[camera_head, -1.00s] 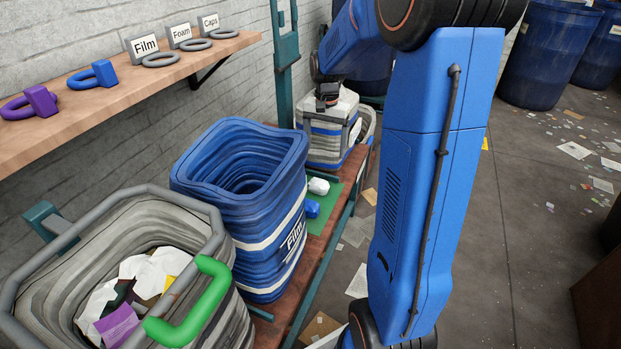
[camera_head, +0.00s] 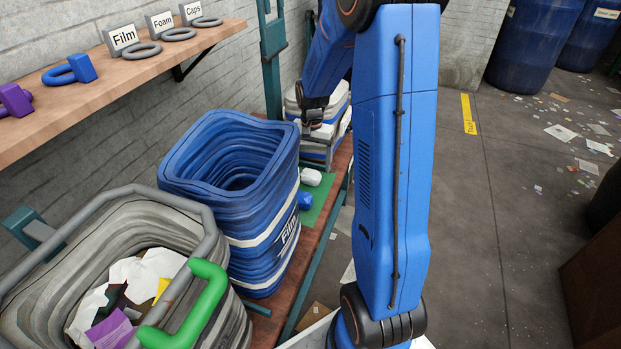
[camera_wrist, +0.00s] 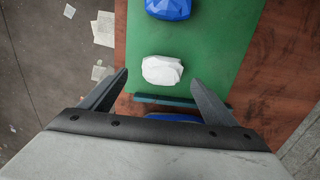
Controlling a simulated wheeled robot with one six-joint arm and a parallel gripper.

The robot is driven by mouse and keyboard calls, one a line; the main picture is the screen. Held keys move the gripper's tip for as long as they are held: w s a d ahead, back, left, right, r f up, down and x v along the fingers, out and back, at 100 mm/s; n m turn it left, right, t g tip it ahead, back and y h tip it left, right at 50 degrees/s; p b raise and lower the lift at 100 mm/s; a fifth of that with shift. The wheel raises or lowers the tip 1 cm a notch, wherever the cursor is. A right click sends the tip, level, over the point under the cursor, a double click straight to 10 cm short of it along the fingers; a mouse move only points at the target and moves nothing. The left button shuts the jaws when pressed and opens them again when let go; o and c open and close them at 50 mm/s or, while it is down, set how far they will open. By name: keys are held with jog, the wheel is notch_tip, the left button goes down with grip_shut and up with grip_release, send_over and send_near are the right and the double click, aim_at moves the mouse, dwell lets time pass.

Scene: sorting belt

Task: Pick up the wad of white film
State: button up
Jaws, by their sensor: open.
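The wad of white film (camera_head: 311,177) lies on a green mat (camera_head: 318,200) on the bench, just behind the blue Film bin. In the wrist view the white wad (camera_wrist: 162,70) lies between and a little beyond the fingertips of my gripper (camera_wrist: 158,78), which is open and empty. The fingers do not touch the wad. In the head view my gripper (camera_head: 313,122) hangs beyond and above the wad; its fingers are too small there to make out. A blue wad (camera_head: 305,200) lies close by on the mat and also shows in the wrist view (camera_wrist: 168,8).
The blue bin (camera_head: 282,255) labelled Film stands beside the mat. A grey bin (camera_head: 60,235) of mixed scraps is in front of it. A striped bin (camera_head: 322,150) stands behind. A shelf (camera_head: 75,93) with rings runs along the wall.

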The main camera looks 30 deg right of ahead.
aim_at(310, 173)
jog(key=shift+a+f, duration=0.15)
jog(key=shift+f, duration=1.2)
jog(key=shift+a+f, duration=0.15)
jog(key=shift+f, duration=1.2)
jog(key=c, duration=1.1)
